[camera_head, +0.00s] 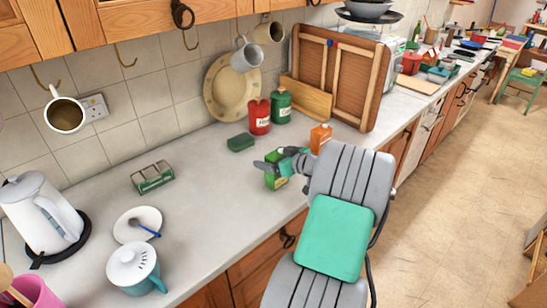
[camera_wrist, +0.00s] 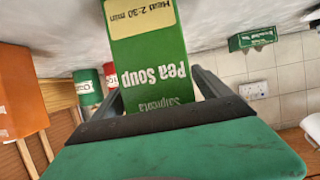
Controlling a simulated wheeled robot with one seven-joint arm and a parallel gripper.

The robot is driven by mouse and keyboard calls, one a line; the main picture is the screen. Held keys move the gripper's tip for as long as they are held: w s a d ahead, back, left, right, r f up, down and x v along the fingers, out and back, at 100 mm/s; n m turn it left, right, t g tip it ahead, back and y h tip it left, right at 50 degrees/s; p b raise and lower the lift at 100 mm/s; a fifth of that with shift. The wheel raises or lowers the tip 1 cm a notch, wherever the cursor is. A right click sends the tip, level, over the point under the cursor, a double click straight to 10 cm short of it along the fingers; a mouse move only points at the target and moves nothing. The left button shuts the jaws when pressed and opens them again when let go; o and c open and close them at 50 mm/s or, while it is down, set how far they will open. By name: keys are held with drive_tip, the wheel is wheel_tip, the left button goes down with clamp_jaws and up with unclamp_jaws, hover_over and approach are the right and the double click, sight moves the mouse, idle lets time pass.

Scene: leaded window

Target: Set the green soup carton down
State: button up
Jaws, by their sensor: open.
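The green soup carton (camera_head: 275,181) stands upright on the grey counter (camera_head: 205,205), near its front edge. In the wrist view the carton (camera_wrist: 155,65) shows the words "Pea Soup" upside down and sits between my fingers. My gripper (camera_head: 272,168) is around the carton, with its jaws open; it also shows in the wrist view (camera_wrist: 155,100). The carton's base appears to rest on the counter, though my gripper and arm hide part of it in the head view.
An orange carton (camera_head: 320,138) stands just behind my gripper. A red canister (camera_head: 259,117), a green canister (camera_head: 281,106) and a dark green sponge-like block (camera_head: 240,143) are farther back. A green-and-white box (camera_head: 153,177) is to the left. Counter between is clear.

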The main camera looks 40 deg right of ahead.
drive_tip(key=shift+r+p, duration=0.35)
drive_tip(key=shift+p, duration=0.05)
drive_tip(key=b+v, duration=0.2)
drive_tip(key=v, duration=1)
drive_tip(key=shift+b, duration=0.35)
drive_tip(key=shift+f, duration=0.15)
